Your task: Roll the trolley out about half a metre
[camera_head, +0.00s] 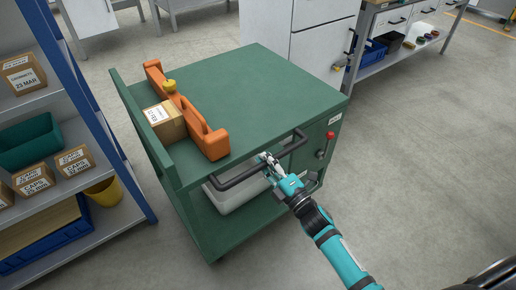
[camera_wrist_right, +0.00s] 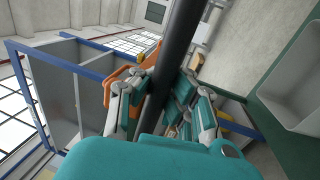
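The green trolley (camera_head: 262,88) stands in the middle of the head view, with a black push handle (camera_head: 240,178) along its near side. My right gripper (camera_head: 268,160) is at the middle of this handle. In the right wrist view the dark handle bar (camera_wrist_right: 178,50) runs between the fingers of the gripper (camera_wrist_right: 160,95), which look closed around it. My left gripper is not visible.
Shelving with a blue post (camera_head: 88,98) stands close on the left, holding labelled boxes, a teal bin (camera_head: 28,142) and a yellow bucket (camera_head: 105,191). White cabinets (camera_head: 318,45) and a workbench (camera_head: 404,52) stand behind. The floor (camera_head: 430,140) at right is clear.

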